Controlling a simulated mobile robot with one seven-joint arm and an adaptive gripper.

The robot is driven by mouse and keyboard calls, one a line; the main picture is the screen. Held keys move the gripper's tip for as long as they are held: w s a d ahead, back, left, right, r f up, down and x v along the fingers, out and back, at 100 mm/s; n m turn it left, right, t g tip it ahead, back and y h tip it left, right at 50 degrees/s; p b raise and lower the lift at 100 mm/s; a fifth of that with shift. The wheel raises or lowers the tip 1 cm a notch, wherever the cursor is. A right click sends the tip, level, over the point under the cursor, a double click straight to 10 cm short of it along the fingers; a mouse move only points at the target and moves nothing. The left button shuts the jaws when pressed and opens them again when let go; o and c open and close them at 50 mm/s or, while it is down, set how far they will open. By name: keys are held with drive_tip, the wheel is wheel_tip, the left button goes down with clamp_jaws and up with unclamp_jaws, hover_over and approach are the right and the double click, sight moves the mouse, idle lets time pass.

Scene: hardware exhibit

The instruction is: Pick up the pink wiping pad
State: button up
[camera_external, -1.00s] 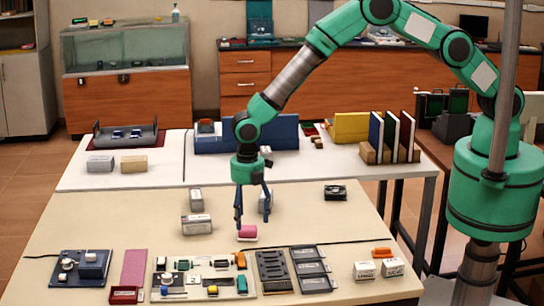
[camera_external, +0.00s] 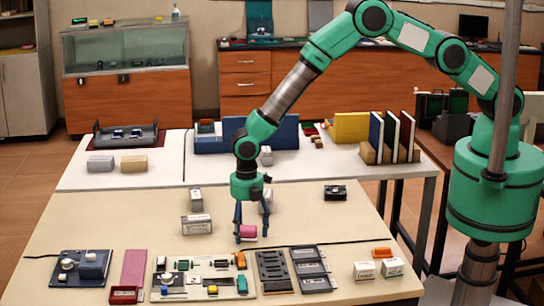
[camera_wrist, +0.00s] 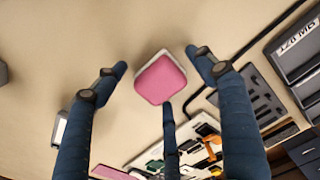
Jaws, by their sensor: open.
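The pink wiping pad (camera_external: 248,230) lies on the near table, pink on top with a pale layer beneath. In the wrist view the pad (camera_wrist: 160,82) is a rounded pink square near the middle, set at an angle. My gripper (camera_external: 252,237) points down over it, with dark blue fingers spread. In the wrist view the open gripper (camera_wrist: 157,64) has one finger on the left, one on the right and one below the pad. The fingers look apart from the pad. Contact at the lower finger is hard to tell.
A board of small parts (camera_external: 200,278) and dark trays (camera_external: 312,268) lie in front of the pad. Small grey boxes (camera_external: 196,225) stand to its left and behind it. A black cable (camera_wrist: 262,48) runs near the right finger. The table right of the pad is mostly clear.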

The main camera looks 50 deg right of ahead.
sight(247, 228)
idle(0.3)
drive_tip(key=c, duration=1.1)
drive_tip(key=shift+r, duration=0.1)
drive_tip(key=shift+c, duration=0.2)
drive_tip(key=shift+r, duration=0.75)
wheel_tip(247, 228, up, 2)
drive_tip(key=s+d, duration=0.3)
drive_tip(key=s+d+r, duration=0.1)
drive_tip(key=s+d, duration=0.7)
drive_tip(key=shift+s+d+r, duration=0.1)
drive_tip(key=shift+s+r, duration=0.05)
drive_tip(key=shift+s, duration=0.05)
